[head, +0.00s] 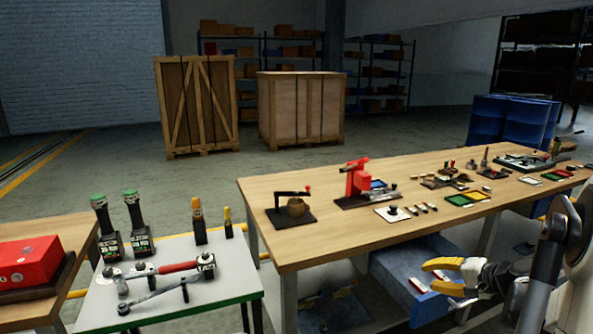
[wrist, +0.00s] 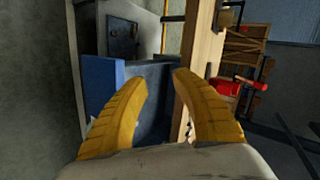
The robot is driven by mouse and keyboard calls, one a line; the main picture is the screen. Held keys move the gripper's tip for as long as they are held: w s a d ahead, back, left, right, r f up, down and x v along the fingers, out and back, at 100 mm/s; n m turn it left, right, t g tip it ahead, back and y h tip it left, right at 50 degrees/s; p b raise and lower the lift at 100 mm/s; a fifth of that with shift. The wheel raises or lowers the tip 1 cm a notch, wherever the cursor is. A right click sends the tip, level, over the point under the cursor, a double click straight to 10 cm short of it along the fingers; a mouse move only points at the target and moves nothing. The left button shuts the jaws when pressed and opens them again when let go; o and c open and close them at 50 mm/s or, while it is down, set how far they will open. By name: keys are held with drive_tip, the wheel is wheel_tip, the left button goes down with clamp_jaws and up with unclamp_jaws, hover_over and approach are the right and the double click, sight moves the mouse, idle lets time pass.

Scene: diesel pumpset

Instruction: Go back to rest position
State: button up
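My gripper (head: 429,276) is at the lower right of the head view, with its two yellow fingers pointing left. It is in front of the long wooden workbench, beside and apparently over an open blue drawer (head: 392,283). In the wrist view my gripper (wrist: 160,78) shows its fingers spread wide with nothing between them. Behind them are the blue drawer (wrist: 103,77) and the bench's wooden edge (wrist: 190,60), seen turned on its side. Whether a finger touches the drawer cannot be told.
The long workbench (head: 330,245) carries a red press (head: 357,178), a small stand (head: 292,205) and several trays and parts. A tool table (head: 225,292) and a red box (head: 28,262) are at left. Crates (head: 197,105) and blue drums (head: 512,122) stand behind. Open floor lies between.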

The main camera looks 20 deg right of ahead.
drive_tip(key=s+a+r+n+g, duration=0.1)
drive_tip(key=a+r+n+g, duration=0.2)
drive_tip(key=a, duration=0.8)
drive_tip(key=s+a+r+n, duration=0.15)
drive_tip(key=a+r, duration=0.25)
drive_tip(key=a, duration=0.7)
drive_tip(key=s+a+r+n+h, duration=0.1)
drive_tip(key=s+a+n+h, duration=0.2)
drive_tip(key=s+a+n, duration=0.5)
drive_tip(key=s+a, duration=0.6)
drive_tip(key=shift+s+a+g, duration=0.2)
drive_tip(key=shift+s+g, duration=0.2)
